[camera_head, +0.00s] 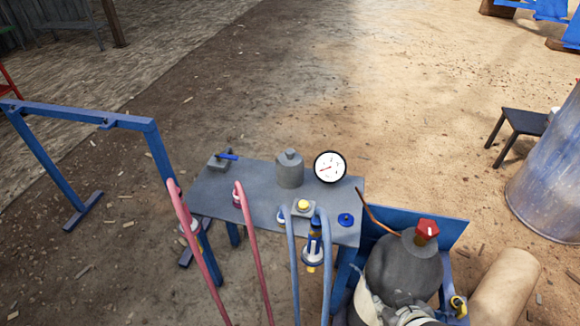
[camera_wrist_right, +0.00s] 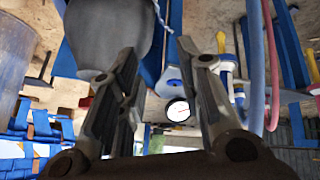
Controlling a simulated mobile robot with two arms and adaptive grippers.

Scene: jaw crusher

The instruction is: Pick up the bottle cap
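A grey, stepped, bell-shaped piece (camera_head: 290,170), which looks like the bottle cap, stands upright on the grey table (camera_head: 262,203). It is left of the round gauge. I cannot make it out in the right wrist view. The bottle (camera_wrist_right: 108,35) also shows there, close to the left finger. My left gripper is not in view.
The table also carries a white gauge (camera_head: 330,167), a yellow button box (camera_head: 303,206), a blue knob (camera_head: 346,219) and a blue-handled valve (camera_head: 222,159). Red and blue hoses (camera_head: 250,235) rise before it. A red valve (camera_head: 427,231) tops the bottle. Open ground lies behind.

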